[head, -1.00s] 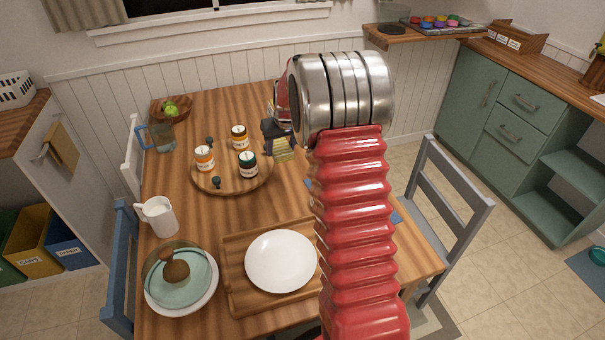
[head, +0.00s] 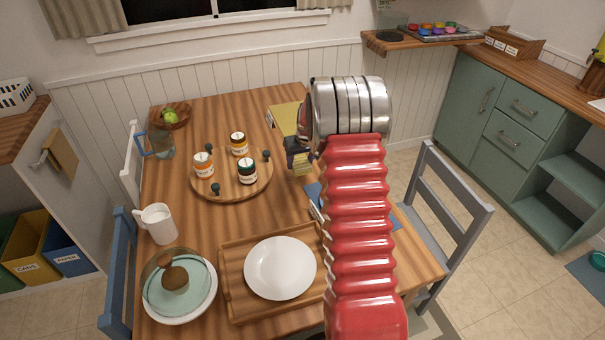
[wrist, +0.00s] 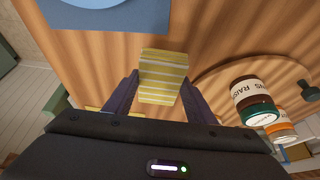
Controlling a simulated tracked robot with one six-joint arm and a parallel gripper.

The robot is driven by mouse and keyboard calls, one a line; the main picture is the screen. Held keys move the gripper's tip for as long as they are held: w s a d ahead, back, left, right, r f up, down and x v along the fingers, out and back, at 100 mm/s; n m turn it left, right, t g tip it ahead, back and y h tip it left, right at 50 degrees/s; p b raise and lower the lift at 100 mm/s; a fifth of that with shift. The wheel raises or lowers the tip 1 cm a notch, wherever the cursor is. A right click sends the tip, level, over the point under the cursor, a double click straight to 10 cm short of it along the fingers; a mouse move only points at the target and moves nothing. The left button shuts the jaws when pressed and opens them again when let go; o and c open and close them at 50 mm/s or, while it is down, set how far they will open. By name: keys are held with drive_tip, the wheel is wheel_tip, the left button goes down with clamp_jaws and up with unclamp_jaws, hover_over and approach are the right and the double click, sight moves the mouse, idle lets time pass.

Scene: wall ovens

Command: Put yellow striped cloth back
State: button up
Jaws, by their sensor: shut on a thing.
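My gripper (head: 299,152) is above the back right part of the wooden table, right of the round board. In the wrist view its two dark fingers (wrist: 162,84) are shut on the yellow striped cloth (wrist: 163,77), one finger on each side. The cloth has pale yellow and white stripes and looks folded small. In the head view the cloth (head: 302,171) hangs just below the fingers, and it appears clear of the table.
A flat yellow thing (head: 284,118) lies on the table behind my gripper, partly hidden by it. Several jars (head: 239,143) stand on the round board (head: 231,190). A blue mat (head: 315,190) shows beside my arm. A tray (head: 238,302) with a plate is in front.

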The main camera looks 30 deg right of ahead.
drive_tip(key=shift+f, duration=0.9)
drive_tip(key=shift+f, duration=0.1)
drive_tip(key=shift+f, duration=1.8)
drive_tip(key=shift+f, duration=0.3)
drive_tip(key=o, duration=1)
drive_tip(key=shift+r, duration=0.1)
